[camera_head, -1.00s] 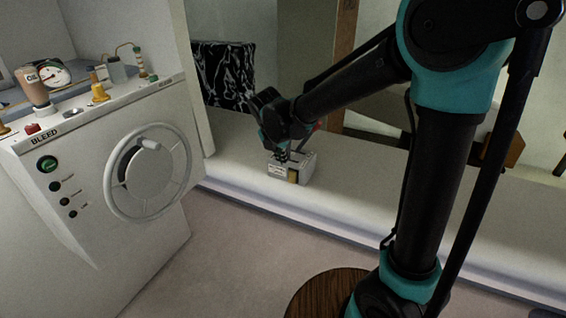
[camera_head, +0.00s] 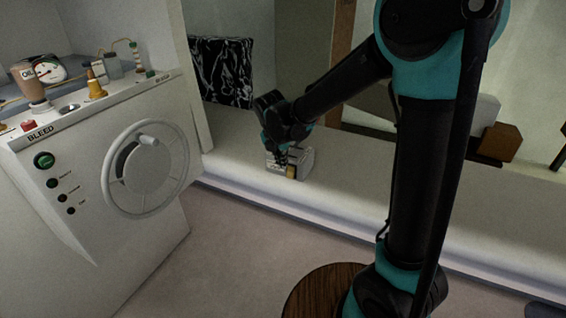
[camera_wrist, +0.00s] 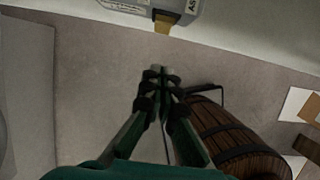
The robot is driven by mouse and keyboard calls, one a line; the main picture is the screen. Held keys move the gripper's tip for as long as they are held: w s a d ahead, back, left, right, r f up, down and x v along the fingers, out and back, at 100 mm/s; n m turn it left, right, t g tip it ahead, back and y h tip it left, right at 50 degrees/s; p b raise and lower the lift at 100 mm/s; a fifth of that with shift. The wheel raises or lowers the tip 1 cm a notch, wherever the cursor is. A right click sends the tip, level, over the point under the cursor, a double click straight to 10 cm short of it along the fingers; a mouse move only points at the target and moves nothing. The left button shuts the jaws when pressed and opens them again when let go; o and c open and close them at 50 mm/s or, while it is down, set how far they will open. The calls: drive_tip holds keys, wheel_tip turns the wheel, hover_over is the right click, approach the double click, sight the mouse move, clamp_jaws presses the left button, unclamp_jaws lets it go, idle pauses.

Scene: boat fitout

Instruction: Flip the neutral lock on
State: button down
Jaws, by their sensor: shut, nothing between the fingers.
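A small grey box (camera_head: 306,162) with a white label and a tan-yellow tab (camera_head: 291,172) sits on the white ledge. I cannot read which part is named the neutral lock. The box's edge (camera_wrist: 130,8) also shows at the top of the wrist view, with the tan tab (camera_wrist: 163,24) sticking out toward me. My gripper (camera_head: 281,162) is at the box's left side in the head view and hides part of it. In the wrist view my gripper (camera_wrist: 160,72) is shut and empty, its fingertips below the tab in the picture, with a visible gap.
A white console (camera_head: 85,215) with a large handwheel (camera_head: 148,172) stands on the left. A round wooden stool or barrel (camera_head: 318,288) stands on the floor near my arm; wooden slats (camera_wrist: 235,140) show in the wrist view. The white ledge (camera_head: 355,185) is clear right of the box.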

sight(291, 174)
drive_tip(key=x, duration=0.3)
drive_tip(key=w+x, duration=0.1)
drive_tip(key=x, duration=0.5)
drive_tip(key=shift+w+d+r, duration=0.2)
drive_tip(key=shift+w+d, duration=0.15)
drive_tip(key=shift+w, duration=0.05)
drive_tip(key=shift+w+d+f, duration=0.25)
drive_tip(key=shift+w+f, duration=0.1)
drive_tip(key=shift+w, duration=0.2)
drive_tip(key=shift+w+f+t, duration=0.2)
drive_tip(key=shift+f+t, duration=0.05)
drive_tip(key=shift+t, duration=0.25)
drive_tip(key=shift+r, duration=0.1)
drive_tip(key=shift+r, duration=0.75)
